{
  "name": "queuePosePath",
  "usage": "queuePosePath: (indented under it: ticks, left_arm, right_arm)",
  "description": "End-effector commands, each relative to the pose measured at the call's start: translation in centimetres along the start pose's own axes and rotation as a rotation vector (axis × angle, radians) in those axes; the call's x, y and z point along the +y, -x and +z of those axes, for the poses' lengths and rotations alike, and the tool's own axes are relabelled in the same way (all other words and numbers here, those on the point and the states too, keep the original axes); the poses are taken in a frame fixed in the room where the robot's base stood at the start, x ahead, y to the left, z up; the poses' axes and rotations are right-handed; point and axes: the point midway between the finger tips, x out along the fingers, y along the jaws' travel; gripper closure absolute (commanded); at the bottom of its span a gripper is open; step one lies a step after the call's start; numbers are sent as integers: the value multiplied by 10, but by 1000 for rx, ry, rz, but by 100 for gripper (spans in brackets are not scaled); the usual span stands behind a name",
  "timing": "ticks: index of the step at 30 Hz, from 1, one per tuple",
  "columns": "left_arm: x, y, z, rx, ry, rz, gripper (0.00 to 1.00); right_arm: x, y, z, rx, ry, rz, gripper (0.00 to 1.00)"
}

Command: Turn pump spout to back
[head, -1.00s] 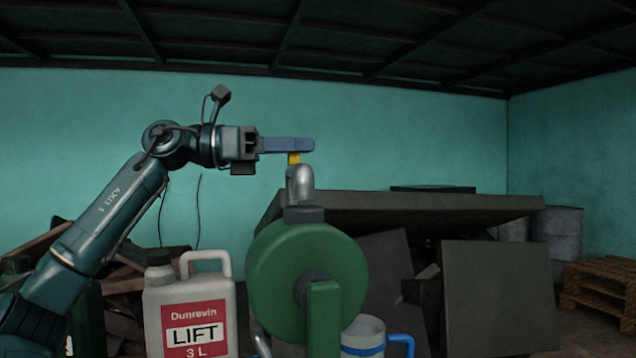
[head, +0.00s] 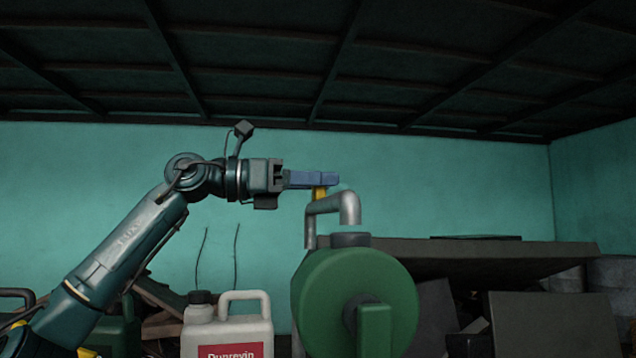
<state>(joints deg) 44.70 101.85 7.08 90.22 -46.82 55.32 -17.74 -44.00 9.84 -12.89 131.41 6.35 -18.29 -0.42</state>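The grey pump spout (head: 333,205) is a bent pipe on top of the green round pump housing (head: 350,300). It rises from a dark collar (head: 350,240), runs left, and its free end hangs down on the left. My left gripper (head: 325,184) reaches in from the left with its blue fingers level, just above the spout. A yellow piece (head: 319,194) sits under the fingers and meets the spout's left part. I see the fingers edge-on, so their gap is hidden. My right gripper is not in view.
A white jug (head: 228,330) with a red label stands left of the pump. Dark panels (head: 480,250) and loose boards lie behind it to the right. Grey drums (head: 612,272) stand at the far right. The space above the pump is open.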

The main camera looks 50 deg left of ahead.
Motion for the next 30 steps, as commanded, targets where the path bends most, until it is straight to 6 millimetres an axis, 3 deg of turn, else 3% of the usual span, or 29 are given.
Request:
queuePosePath:
  ticks: [4,14,17,30]
  left_arm:
    - [0,0,0,0,0,-1,46]
    - [0,5,-1,-3,-1,-1,46]
    - [0,19,-2,-5,-1,0,46]
    - [0,111,-1,-4,-1,1,46]
  right_arm:
    - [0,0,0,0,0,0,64]
    - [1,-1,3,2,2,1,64]
    - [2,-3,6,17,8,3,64]
    - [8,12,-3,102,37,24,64]
